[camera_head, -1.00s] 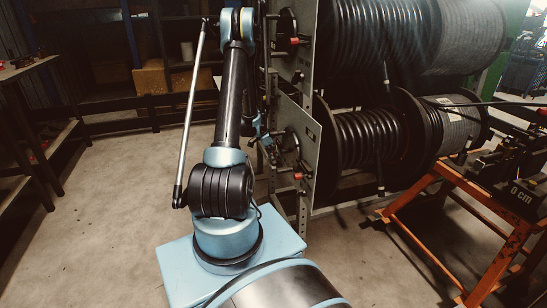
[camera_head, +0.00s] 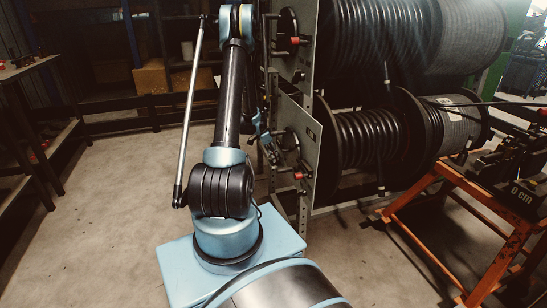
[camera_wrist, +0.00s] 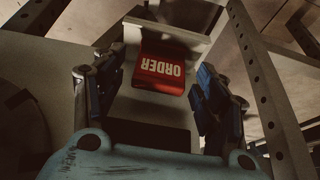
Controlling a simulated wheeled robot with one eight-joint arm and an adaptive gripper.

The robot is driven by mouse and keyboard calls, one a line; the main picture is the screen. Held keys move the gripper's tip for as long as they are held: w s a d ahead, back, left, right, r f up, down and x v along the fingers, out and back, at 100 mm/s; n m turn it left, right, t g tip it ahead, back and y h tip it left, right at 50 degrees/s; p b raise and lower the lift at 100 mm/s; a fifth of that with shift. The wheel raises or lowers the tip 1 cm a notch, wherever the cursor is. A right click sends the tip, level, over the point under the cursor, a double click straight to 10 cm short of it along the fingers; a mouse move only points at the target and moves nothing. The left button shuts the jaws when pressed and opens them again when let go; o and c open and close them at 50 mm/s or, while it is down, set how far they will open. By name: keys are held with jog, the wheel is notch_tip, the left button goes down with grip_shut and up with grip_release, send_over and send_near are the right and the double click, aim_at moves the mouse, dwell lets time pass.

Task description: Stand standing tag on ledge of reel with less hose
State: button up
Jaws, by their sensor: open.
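A red tag (camera_wrist: 160,75) with the word ORDER upside down shows in the wrist view, over or on a pale ledge (camera_wrist: 170,34). My gripper (camera_wrist: 158,84) is open, with one blue-padded finger on each side of the tag. A gap shows between the tag and the right finger; contact on the left is unclear. In the head view, the upper reel (camera_head: 376,38) carries thick black hose. The lower reel (camera_head: 368,138) carries fewer visible turns. The tag and my fingertips cannot be made out there.
A grey side panel (camera_head: 297,150) with red-tipped handles stands beside the reels, close to my arm. An orange stand (camera_head: 440,235) is at right. A dark shelf (camera_head: 35,130) stands at left. The floor (camera_head: 120,215) between is clear. A perforated post (camera_wrist: 265,90) runs right of my gripper.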

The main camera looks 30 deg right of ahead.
jog(key=s+a+r+n+t, duration=0.1)
jog(key=a+r+n, duration=0.2)
jog(key=a+r, duration=0.7)
jog(key=s+a+r+n, duration=0.2)
jog(key=a+r, duration=0.6)
jog(key=r, duration=0.4)
jog(key=s+a+r+n+t+y, duration=0.1)
jog(key=s+a+r+n, duration=0.25)
jog(key=a, duration=0.25)
jog(key=s+a+r+n+y, duration=0.1)
jog(key=s+a+r+n, duration=0.1)
jog(key=s+a, duration=0.25)
jog(key=s+a+f+n+y, duration=0.1)
jog(key=s+a+f+n, duration=0.1)
jog(key=s+a+n, duration=0.3)
jog(key=s+a+f+n+t+y, duration=0.1)
jog(key=s+a+n, duration=0.4)
jog(key=s+a, duration=0.6)
jog(key=s+f, duration=0.1)
jog(key=s, duration=0.3)
jog(key=shift+s+a, duration=0.15)
jog(key=shift+s, duration=0.1)
jog(key=shift+n, duration=0.25)
